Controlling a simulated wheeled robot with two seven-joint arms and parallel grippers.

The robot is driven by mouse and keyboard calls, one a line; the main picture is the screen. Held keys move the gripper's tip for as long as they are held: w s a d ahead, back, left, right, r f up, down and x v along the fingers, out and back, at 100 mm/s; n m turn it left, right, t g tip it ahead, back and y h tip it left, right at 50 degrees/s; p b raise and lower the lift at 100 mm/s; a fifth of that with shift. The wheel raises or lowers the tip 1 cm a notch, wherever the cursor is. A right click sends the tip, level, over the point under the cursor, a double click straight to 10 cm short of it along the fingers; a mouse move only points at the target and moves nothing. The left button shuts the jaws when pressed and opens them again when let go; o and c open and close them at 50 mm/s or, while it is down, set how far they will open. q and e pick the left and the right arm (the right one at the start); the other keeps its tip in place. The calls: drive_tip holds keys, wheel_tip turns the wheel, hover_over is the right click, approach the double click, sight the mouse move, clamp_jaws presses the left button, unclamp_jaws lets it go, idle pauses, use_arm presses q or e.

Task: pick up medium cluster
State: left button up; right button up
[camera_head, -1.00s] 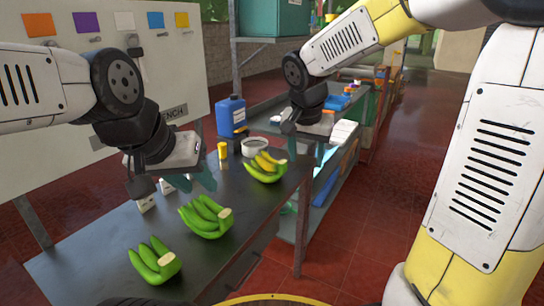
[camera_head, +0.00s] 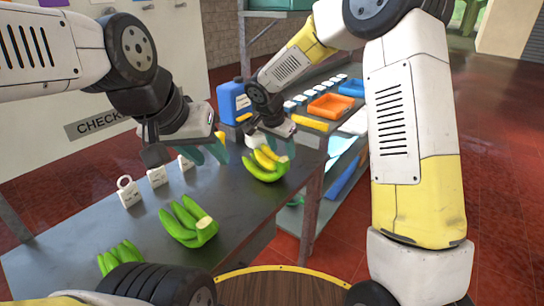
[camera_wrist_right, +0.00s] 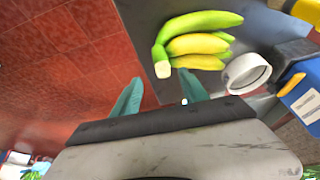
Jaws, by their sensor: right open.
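Three banana clusters lie on the dark table. The far one, yellow and green (camera_head: 262,167), is below my right gripper (camera_head: 272,137). The middle one is green (camera_head: 188,222). The nearest one is green (camera_head: 120,257), partly hidden by my own arm. Which is the medium one is not certain from size. In the right wrist view, the right gripper (camera_wrist_right: 162,93) has its two teal fingers apart and empty, with the yellow-green cluster (camera_wrist_right: 200,44) beyond them, not touching. My left gripper (camera_head: 207,150) hangs above the table, left of the far cluster; its finger gap is unclear.
White padlock-like tags (camera_head: 128,192) stand along the table's back edge. A blue jug (camera_head: 231,100) is behind the far cluster. In the right wrist view, a white ring-shaped item (camera_wrist_right: 247,73) is beside that cluster. A shelf with an orange tray (camera_head: 332,105) stands behind right.

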sight(284, 159)
drive_tip(key=x, duration=0.4)
drive_tip(key=shift+w+a+f, duration=0.1)
drive_tip(key=shift+w+f, duration=0.1)
drive_tip(key=shift+f, duration=0.15)
clamp_jaws()
drive_tip(key=shift+r, duration=0.1)
